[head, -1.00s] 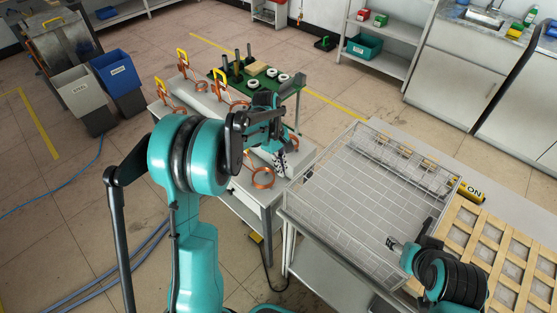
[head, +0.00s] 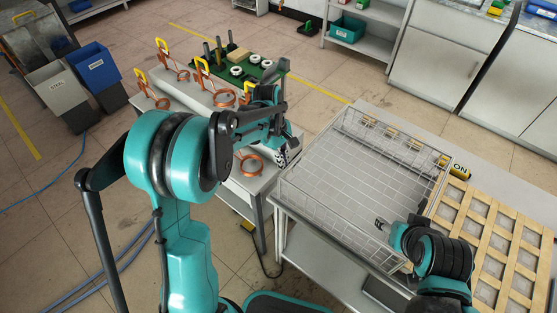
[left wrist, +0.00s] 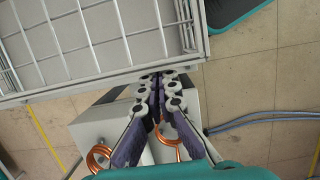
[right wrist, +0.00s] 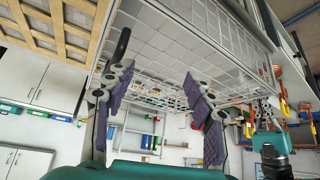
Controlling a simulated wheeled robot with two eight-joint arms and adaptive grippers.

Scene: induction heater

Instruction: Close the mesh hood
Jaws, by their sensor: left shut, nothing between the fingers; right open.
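The mesh hood (head: 350,192) is a wide box of silver wire grid over the grey table on the right. Its frame and grid also show in the left wrist view (left wrist: 90,45) and the right wrist view (right wrist: 170,42). My left gripper (head: 290,152) is just left of the hood's left side; in the left wrist view (left wrist: 160,76) its fingers are together and empty, tips close to the frame. I cannot tell whether they touch it. My right gripper (head: 381,224) is at the hood's near right side, with fingers spread and empty in the right wrist view (right wrist: 155,78).
A wooden lattice (head: 490,232) lies right of the hood, with a yellow ON part (head: 459,172) behind it. Copper coils (head: 250,165) stand on the left bench, with a green board (head: 250,66) behind. A narrow gap separates bench and table.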

